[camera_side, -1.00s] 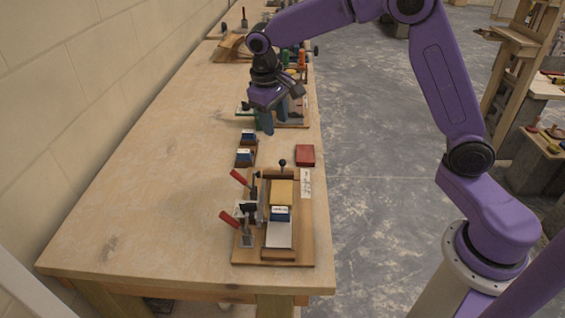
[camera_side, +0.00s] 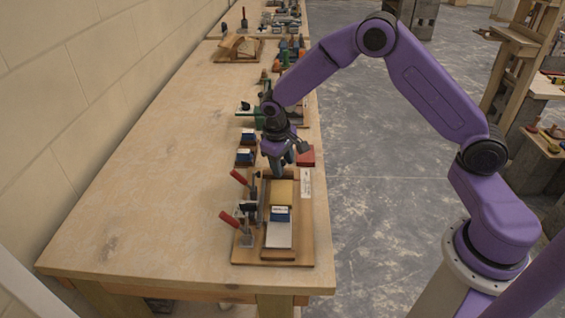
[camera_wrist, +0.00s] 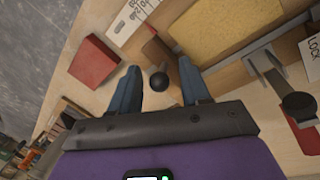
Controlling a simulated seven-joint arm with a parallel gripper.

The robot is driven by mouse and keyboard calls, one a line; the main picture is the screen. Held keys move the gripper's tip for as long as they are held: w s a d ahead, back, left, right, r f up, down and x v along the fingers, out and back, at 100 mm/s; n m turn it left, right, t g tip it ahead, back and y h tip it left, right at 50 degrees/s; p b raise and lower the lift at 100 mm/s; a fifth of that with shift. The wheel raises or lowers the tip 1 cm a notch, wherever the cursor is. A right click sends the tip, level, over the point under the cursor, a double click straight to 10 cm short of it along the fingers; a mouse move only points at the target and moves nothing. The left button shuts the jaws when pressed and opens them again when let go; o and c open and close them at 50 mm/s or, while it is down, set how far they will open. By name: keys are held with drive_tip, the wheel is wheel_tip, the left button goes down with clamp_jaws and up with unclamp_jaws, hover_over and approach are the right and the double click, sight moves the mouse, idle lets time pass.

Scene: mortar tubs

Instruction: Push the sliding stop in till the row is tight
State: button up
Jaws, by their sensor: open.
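The wooden fixture (camera_side: 305,235) lies at the table's near end. Its channel holds a row with a yellow block (camera_side: 282,192) at the far end, a blue block with a white label (camera_side: 281,214) touching or close to it, and a pale flat surface (camera_side: 278,236) in front. My gripper (camera_side: 279,170) points down at the fixture's far end, fingers apart. In the wrist view a round black knob (camera_wrist: 158,81) shows between the open fingers (camera_wrist: 159,72), with the yellow block (camera_wrist: 228,28) just beyond. Whether the fingers touch the knob I cannot tell. The gripper hides the knob in the side view.
Toggle clamps with red handles (camera_side: 230,219) stand along the fixture's left side. A red block (camera_side: 306,157) lies right of my gripper, and blue-and-white blocks (camera_side: 245,156) lie to the left. The left of the table is clear.

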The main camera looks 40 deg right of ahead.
sight(283, 183)
drive_tip(key=shift+f, duration=0.1)
drive_tip(key=c, duration=0.9)
drive_tip(key=shift+o, duration=0.2)
drive_tip(key=shift+s+a, duration=1.75)
drive_tip(key=o, duration=0.9)
drive_tip(key=shift+c, duration=0.2)
drive_tip(key=a+r, duration=0.3)
drive_tip(key=r, duration=1.4)
drive_tip(key=shift+s+a, duration=0.15)
drive_tip(key=shift+s, duration=0.15)
